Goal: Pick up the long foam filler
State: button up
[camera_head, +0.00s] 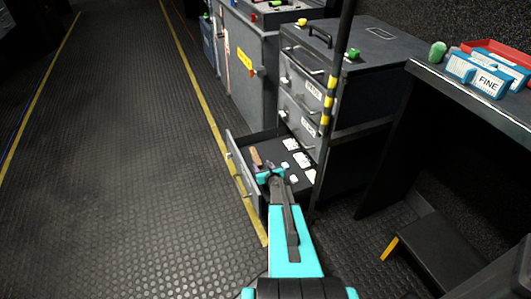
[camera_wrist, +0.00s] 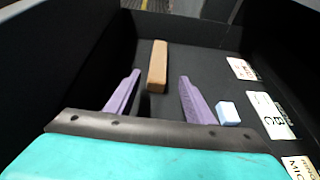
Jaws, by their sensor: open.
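A long tan block, which looks like the foam filler (camera_wrist: 157,66), lies on the floor of the open bottom drawer (camera_head: 243,176). It also shows in the head view (camera_head: 256,158), just beyond my gripper. My gripper (camera_wrist: 157,85) is open, with its two purple fingers apart and nothing held between them. In the wrist view the near end of the filler shows between the fingertips. I cannot tell how high the fingers are above the drawer floor.
White labelled cards (camera_wrist: 269,114) and a small pale blue block (camera_wrist: 227,113) lie right of the fingers. The drawer walls (camera_wrist: 65,80) enclose the space. A dark pole (camera_head: 333,85) stands in front of the cabinet (camera_head: 350,85). A desk is at the right; the left floor is clear.

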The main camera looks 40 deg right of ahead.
aim_at(258, 161)
jog(key=shift+w, duration=0.1)
jog(key=shift+b+x, duration=0.5)
jog(key=shift+x, duration=2.05)
jog(key=shift+a, duration=0.15)
jog(key=c, duration=1.1)
